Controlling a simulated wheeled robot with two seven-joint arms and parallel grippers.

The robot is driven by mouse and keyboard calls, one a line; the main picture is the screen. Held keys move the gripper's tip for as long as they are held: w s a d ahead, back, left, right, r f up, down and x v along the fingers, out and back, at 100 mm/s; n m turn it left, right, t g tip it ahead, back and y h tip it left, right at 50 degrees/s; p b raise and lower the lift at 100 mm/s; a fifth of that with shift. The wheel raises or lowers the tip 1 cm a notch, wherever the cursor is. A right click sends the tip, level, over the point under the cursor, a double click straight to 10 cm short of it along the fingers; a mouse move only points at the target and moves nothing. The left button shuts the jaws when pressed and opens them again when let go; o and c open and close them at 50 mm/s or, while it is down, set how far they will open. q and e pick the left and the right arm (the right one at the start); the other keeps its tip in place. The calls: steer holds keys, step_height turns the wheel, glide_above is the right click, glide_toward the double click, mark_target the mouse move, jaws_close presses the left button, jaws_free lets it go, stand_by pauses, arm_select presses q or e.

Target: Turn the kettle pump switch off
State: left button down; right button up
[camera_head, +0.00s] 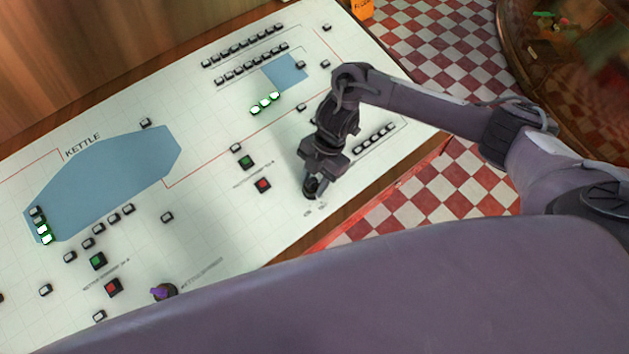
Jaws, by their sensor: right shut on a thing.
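A white sloping control panel (215,220) fills the left and middle of the head view. My right gripper (311,183) points down at the panel's lower right part, shut on a small dark switch knob (311,194). The fingers hide most of this knob, so its angle cannot be told. Small marks below it are too small to read. Another rotary switch (164,292) with a purple handle sits at the panel's lower edge, beside a blurred label. My left gripper is not in view.
A green button (246,162) and a red button (263,184) sit left of my right gripper. A row of black buttons (374,138) lies to its right. A blue kettle diagram (120,180) is at left. Checkered floor (400,205) lies beyond the panel's edge.

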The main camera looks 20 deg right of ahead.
steer(key=shift+w+n+b, duration=0.15)
steer(key=shift+n+b, duration=0.2)
steer(key=shift+n, duration=0.05)
steer(key=shift+a+r+n, duration=0.1)
steer(key=shift+r+n, duration=0.05)
steer(key=shift+n, duration=0.15)
steer(key=shift+g, duration=0.3)
steer(key=o, duration=1)
steer(key=v, duration=0.7)
steer(key=shift+r, duration=0.35)
steer(key=shift+f, duration=0.1)
